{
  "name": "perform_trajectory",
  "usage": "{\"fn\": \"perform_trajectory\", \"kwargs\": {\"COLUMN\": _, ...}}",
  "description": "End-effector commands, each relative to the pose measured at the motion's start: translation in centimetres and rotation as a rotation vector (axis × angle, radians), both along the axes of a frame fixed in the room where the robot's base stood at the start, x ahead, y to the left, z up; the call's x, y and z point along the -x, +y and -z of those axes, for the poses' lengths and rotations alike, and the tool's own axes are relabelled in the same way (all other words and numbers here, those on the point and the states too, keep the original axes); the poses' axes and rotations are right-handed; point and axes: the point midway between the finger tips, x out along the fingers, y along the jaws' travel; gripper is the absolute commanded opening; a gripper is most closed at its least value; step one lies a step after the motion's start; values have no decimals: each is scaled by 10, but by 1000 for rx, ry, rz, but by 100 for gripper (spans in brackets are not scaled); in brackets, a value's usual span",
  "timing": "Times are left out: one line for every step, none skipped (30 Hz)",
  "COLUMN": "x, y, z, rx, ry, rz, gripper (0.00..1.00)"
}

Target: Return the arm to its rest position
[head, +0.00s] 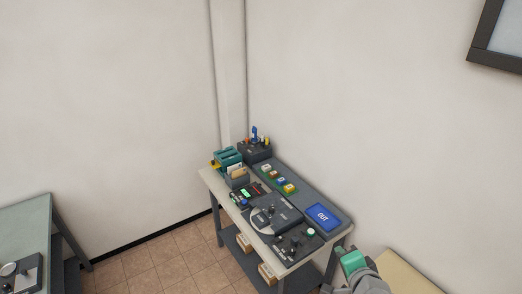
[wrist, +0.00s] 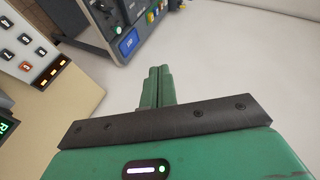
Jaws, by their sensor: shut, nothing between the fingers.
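My gripper shows in the wrist view (wrist: 159,72) with its two green fingers together and nothing between them. The green gripper body and dark bracket fill the lower part of that view. In the head view, part of my arm with a green section (head: 352,262) shows at the bottom right, beside the right end of the workbench; the fingertips are too small to make out there. The gripper is apart from the bench.
A workbench (head: 206,176) in the corner holds dark devices, coloured buttons and a blue OUT panel (head: 323,216). Another table (head: 25,222) stands at left. A keypad panel (wrist: 30,45) is at left in the wrist view. Tiled floor (head: 150,262) between the tables is clear.

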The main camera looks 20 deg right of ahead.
Motion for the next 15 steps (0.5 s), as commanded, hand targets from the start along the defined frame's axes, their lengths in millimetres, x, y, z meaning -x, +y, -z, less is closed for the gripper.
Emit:
{"fn": "perform_trajectory", "kwargs": {"x": -17, "y": 24, "z": -38, "rx": 110, "ry": -36, "rz": -54, "gripper": 0}}
{"fn": "perform_trajectory", "kwargs": {"x": -25, "y": 39, "z": -61, "rx": 180, "ry": -57, "rz": -83, "gripper": 0}}
{"fn": "perform_trajectory", "kwargs": {"x": -33, "y": 59, "z": -90, "rx": 271, "ry": -87, "rz": -118, "gripper": 0}}
{"fn": "perform_trajectory", "kwargs": {"x": -38, "y": 75, "z": -112, "rx": 340, "ry": -110, "rz": -141, "gripper": 0}}
{"fn": "perform_trajectory", "kwargs": {"x": -42, "y": 91, "z": -134, "rx": 405, "ry": -136, "rz": -164, "gripper": 0}}
{"fn": "perform_trajectory", "kwargs": {"x": -44, "y": 113, "z": -163, "rx": 492, "ry": -173, "rz": -189, "gripper": 0}}
{"fn": "perform_trajectory", "kwargs": {"x": -45, "y": 130, "z": -184, "rx": 556, "ry": -200, "rz": -206, "gripper": 0}}
{"fn": "perform_trajectory", "kwargs": {"x": -44, "y": 148, "z": -205, "rx": 618, "ry": -230, "rz": -222, "gripper": 0}}
{"fn": "perform_trajectory", "kwargs": {"x": -41, "y": 171, "z": -234, "rx": 700, "ry": -272, "rz": -238, "gripper": 0}}
{"fn": "perform_trajectory", "kwargs": {"x": -38, "y": 189, "z": -255, "rx": 761, "ry": -304, "rz": -246, "gripper": 0}}
{"fn": "perform_trajectory", "kwargs": {"x": -32, "y": 207, "z": -275, "rx": 820, "ry": -339, "rz": -253, "gripper": 0}}
{"fn": "perform_trajectory", "kwargs": {"x": -23, "y": 230, "z": -301, "rx": 897, "ry": -384, "rz": -258, "gripper": 0}}
{"fn": "perform_trajectory", "kwargs": {"x": -14, "y": 248, "z": -321, "rx": 953, "ry": -421, "rz": -259, "gripper": 0}}
{"fn": "perform_trajectory", "kwargs": {"x": -5, "y": 265, "z": -340, "rx": 1007, "ry": -457, "rz": -257, "gripper": 0}}
{"fn": "perform_trajectory", "kwargs": {"x": 10, "y": 286, "z": -363, "rx": 1074, "ry": -506, "rz": -249, "gripper": 0}}
